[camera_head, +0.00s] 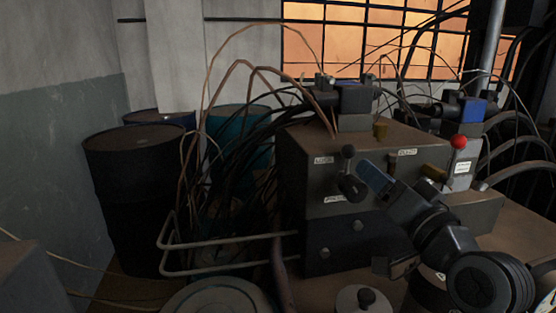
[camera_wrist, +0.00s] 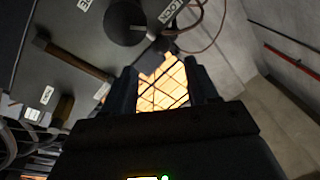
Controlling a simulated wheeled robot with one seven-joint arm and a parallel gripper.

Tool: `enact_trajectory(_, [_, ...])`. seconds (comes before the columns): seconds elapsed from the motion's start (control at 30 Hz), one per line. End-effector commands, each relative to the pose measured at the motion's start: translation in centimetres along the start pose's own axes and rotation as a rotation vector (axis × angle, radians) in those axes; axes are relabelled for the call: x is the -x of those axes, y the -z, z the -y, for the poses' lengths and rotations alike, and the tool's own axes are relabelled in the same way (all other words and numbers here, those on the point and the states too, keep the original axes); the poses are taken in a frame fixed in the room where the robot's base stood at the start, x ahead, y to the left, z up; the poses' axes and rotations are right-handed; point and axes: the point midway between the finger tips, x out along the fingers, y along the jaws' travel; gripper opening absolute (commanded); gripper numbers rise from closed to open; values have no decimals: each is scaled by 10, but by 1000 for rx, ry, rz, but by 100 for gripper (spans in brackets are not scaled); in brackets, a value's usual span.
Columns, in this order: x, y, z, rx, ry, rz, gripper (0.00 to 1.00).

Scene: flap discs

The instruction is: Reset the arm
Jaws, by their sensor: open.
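My gripper (camera_wrist: 163,82) is open, its two dark fingers apart with nothing between them in the wrist view. In the head view my arm reaches in from the lower right, with the hand end (camera_head: 378,176) just right of a black lever knob (camera_head: 352,187) on the front of a grey machine box (camera_head: 312,180). Overlap in the picture hides whether they touch. The wrist view shows a round black knob (camera_wrist: 124,22) on a grey panel, beyond the fingers to the upper left, and a brown bar handle (camera_wrist: 72,58).
Dark drums (camera_head: 138,190) and a teal drum (camera_head: 240,135) stand at the left. Loose cables (camera_head: 215,165) hang beside the box. A bent metal rail (camera_head: 225,242) juts out at the front. A red ball knob (camera_head: 459,142) is at the right. A lit window (camera_head: 350,40) is behind.

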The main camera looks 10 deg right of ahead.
Motion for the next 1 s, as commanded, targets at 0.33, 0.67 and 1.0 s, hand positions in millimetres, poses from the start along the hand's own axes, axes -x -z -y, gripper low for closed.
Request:
enact_trajectory(0.33, [69,-67,-32,72,-99,50,58])
enact_trajectory(0.67, [187,-134,-51,219,-201,132,58])
enact_trajectory(1.0, [312,-164,-40,387,-247,241,58])
